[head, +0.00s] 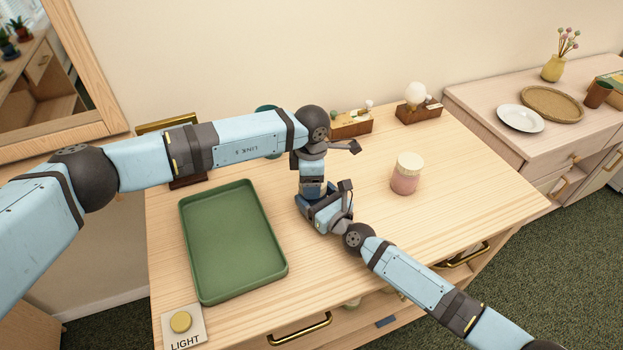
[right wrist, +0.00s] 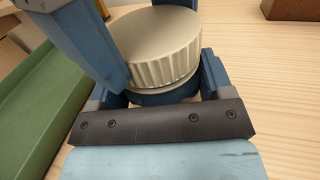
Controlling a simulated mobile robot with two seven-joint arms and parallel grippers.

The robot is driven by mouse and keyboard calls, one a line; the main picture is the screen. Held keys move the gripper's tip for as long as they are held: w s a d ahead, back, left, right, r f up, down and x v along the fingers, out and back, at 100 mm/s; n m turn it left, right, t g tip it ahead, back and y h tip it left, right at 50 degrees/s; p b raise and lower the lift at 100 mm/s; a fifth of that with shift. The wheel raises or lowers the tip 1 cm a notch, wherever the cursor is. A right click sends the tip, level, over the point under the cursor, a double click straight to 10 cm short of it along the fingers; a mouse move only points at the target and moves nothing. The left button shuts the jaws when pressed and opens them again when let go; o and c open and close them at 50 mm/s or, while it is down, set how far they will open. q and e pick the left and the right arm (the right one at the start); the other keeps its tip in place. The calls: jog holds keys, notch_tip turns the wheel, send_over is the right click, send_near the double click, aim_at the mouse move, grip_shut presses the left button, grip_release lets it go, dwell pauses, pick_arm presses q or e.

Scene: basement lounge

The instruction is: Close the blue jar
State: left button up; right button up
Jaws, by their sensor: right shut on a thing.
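The blue jar shows in the right wrist view as a blue body (right wrist: 165,97) under a ribbed cream lid (right wrist: 160,45). The lid sits on top of the jar; whether it is fully tightened I cannot tell. My right gripper (head: 322,207) is shut on the jar, with a finger on each side of it; it also shows in the right wrist view (right wrist: 160,80). My left gripper (head: 312,178) points down just above the jar in the head view. Its fingertips are largely hidden, so its opening and any contact with the lid are unclear. The grippers mostly hide the jar there.
A pink jar with a cream lid (head: 406,174) stands to the right on the wooden table (head: 460,195). A green tray (head: 235,240) lies left. Wooden boxes (head: 418,112) stand at the back. A light button (head: 181,322) is at the front left. The table's right part is clear.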

pick_arm(q)
jog(key=m, duration=0.4)
jog(key=shift+w+m, duration=0.1)
jog(key=shift+m, duration=0.2)
jog(key=m, duration=0.6)
jog(key=shift+d+m, duration=0.1)
jog(key=shift+m, duration=0.2)
jog(key=m, duration=0.4)
jog(key=shift+d+m, duration=0.1)
jog(key=shift+m, duration=0.2)
jog(key=m, duration=0.5)
jog(key=shift+d, duration=0.1)
jog(key=o, duration=1)
jog(key=shift+c, duration=0.2)
jog(key=shift+r, duration=0.1)
